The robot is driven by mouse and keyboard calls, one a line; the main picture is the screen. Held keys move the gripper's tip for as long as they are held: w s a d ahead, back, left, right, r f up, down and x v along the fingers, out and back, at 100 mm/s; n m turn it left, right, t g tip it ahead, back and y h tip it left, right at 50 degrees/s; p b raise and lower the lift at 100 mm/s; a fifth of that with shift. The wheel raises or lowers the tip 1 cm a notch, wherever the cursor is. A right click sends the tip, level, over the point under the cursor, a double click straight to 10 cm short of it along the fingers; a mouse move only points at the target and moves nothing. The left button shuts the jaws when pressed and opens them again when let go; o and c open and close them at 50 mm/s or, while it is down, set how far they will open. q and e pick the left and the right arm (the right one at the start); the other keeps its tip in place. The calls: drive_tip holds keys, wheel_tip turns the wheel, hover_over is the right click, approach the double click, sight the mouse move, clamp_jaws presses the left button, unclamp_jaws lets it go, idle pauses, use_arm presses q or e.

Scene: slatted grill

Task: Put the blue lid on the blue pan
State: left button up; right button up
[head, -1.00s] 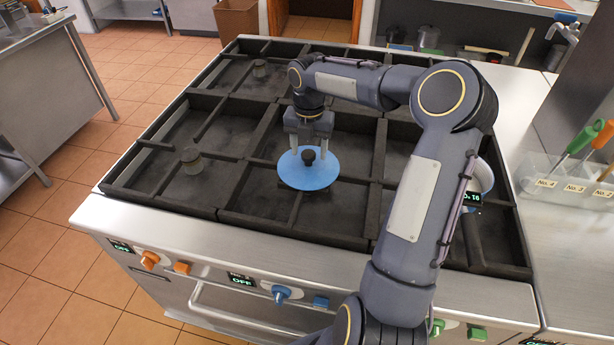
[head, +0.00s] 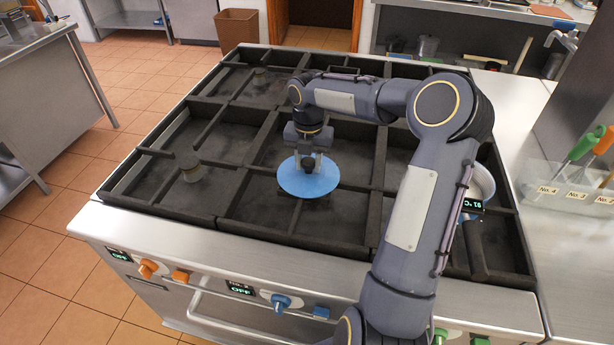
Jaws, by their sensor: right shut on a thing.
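The blue lid (head: 309,184) is a flat blue disc with a dark knob, over the front middle part of the grill. My right gripper (head: 308,163) is above the lid, its fingers at the knob and shut on it. A light-coloured pan (head: 482,184) with a dark handle (head: 474,248) stands on the right part of the grill, partly hidden behind my right arm. My left gripper is not in view.
The black slatted grill (head: 160,209) has raised bars and small burner knobs. A holder with green and orange tools (head: 570,190) stands on the right counter. Orange, blue and green knobs line the stove front. A steel table (head: 40,80) is at the left.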

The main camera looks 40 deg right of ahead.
sight(309, 160)
drive_tip(key=shift+r+p, duration=2.3)
drive_tip(key=shift+r, duration=0.2)
